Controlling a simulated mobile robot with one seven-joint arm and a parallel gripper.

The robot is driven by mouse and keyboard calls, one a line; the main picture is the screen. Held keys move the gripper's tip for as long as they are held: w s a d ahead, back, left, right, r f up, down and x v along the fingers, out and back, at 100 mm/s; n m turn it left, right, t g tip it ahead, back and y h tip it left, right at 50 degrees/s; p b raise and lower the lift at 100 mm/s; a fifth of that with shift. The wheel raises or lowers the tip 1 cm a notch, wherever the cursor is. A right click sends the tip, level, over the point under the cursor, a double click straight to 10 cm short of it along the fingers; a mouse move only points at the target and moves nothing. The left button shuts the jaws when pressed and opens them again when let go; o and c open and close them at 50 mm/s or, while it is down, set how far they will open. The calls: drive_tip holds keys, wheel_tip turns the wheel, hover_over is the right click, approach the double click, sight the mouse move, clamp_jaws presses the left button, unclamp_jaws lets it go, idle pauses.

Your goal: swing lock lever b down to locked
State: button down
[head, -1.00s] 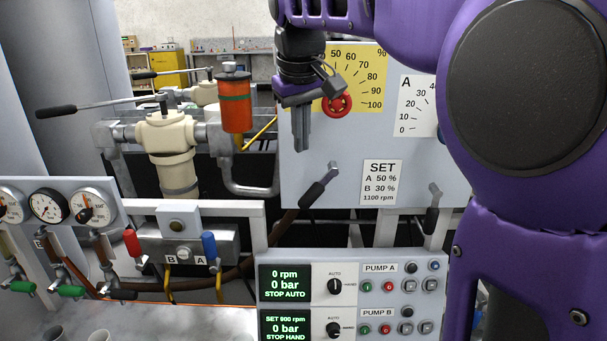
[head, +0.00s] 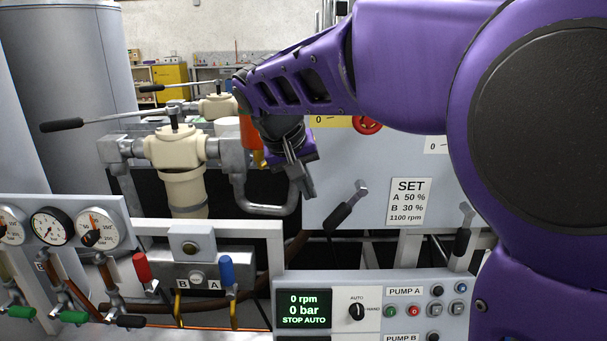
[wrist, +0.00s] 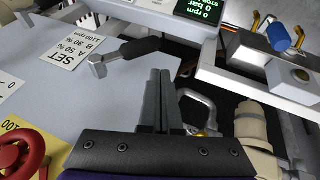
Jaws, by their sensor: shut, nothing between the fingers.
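Two black-handled levers with grey metal hubs sit at the lower edge of the grey panel, the left lever (head: 346,208) and the right lever (head: 463,236). I see no letter on either, so I cannot tell which is lever b. The left one's handle slants down and left from its hub. In the wrist view a black-handled lever (wrist: 140,50) lies just beyond the fingertips. My gripper (head: 307,190) is shut and empty, pointing down, left of the left lever and apart from it. Its fingers also show in the wrist view (wrist: 160,78).
A valve block (head: 170,268) with a red handle (head: 142,267) by B and a blue handle (head: 226,270) by A is at lower left. The pump control panel (head: 388,283) is below. Cream filter housings (head: 176,150) stand left of my gripper.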

sight(331, 215)
drive_tip(key=d+f, duration=0.1)
drive_tip(key=w+d+f, duration=0.1)
drive_tip(key=f, duration=0.1)
drive_tip(key=d+f, duration=0.1)
drive_tip(key=shift+w+d+f, duration=0.15)
drive_tip(key=shift+w+d, duration=0.2)
drive_tip(key=shift+d, duration=0.05)
drive_tip(key=shift+b, duration=0.3)
drive_tip(key=shift+f, duration=0.25)
